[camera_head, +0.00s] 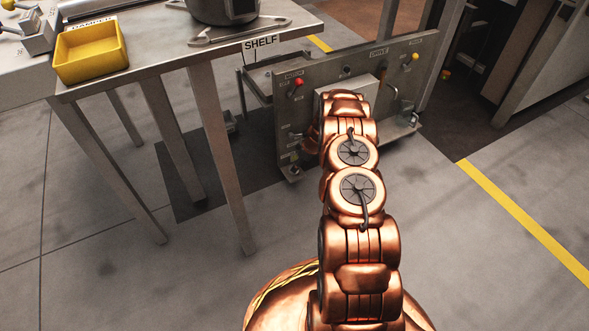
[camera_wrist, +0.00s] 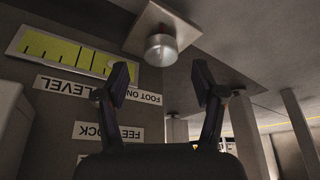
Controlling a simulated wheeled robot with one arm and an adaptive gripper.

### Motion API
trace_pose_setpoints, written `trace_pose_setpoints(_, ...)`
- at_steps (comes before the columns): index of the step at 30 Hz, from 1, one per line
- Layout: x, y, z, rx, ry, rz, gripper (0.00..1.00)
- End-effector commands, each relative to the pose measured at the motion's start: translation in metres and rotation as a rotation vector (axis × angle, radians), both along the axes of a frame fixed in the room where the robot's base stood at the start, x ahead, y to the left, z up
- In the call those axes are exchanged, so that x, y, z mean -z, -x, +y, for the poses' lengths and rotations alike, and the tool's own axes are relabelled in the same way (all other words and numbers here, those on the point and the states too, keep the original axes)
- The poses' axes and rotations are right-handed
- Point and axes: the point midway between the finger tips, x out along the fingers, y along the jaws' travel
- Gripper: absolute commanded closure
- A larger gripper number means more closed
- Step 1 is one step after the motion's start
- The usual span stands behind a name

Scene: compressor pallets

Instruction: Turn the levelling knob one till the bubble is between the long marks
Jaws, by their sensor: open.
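A gap shows between the fingers and the knob, with no contact visible. A yellow-green level window (camera_wrist: 62,50) with dark marks is at the upper left, in a pale frame.
A label reading LEVEL (camera_wrist: 68,88) is under the window. The upright panel (camera_head: 415,75) has a red knob (camera_head: 299,82) and a yellow knob (camera_head: 415,57). A steel table (camera_head: 170,50) with a yellow tray (camera_head: 90,62) stands left.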

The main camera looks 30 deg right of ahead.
Motion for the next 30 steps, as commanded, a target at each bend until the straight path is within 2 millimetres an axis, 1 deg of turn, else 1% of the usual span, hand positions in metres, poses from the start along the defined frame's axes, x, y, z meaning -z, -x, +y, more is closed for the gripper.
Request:
trace_pose_setpoints(1, 0.011, -0.002, 0.002, -0.001, 0.0, 0.001, 0.31)
trace_pose_setpoints(4, 0.025, -0.007, 0.006, -0.003, -0.001, 0.002, 0.31)
trace_pose_setpoints(7, 0.035, -0.012, 0.009, -0.004, -0.001, 0.0, 0.31)
trace_pose_setpoints(11, 0.04, -0.015, 0.01, -0.004, 0.0, -0.001, 0.31)
trace_pose_setpoints(18, 0.04, -0.015, 0.011, -0.003, 0.0, 0.0, 0.31)
trace_pose_setpoints(20, 0.04, -0.015, 0.01, -0.003, 0.0, 0.0, 0.37)
trace_pose_setpoints(30, 0.04, -0.015, 0.01, -0.004, -0.001, 0.0, 0.72)
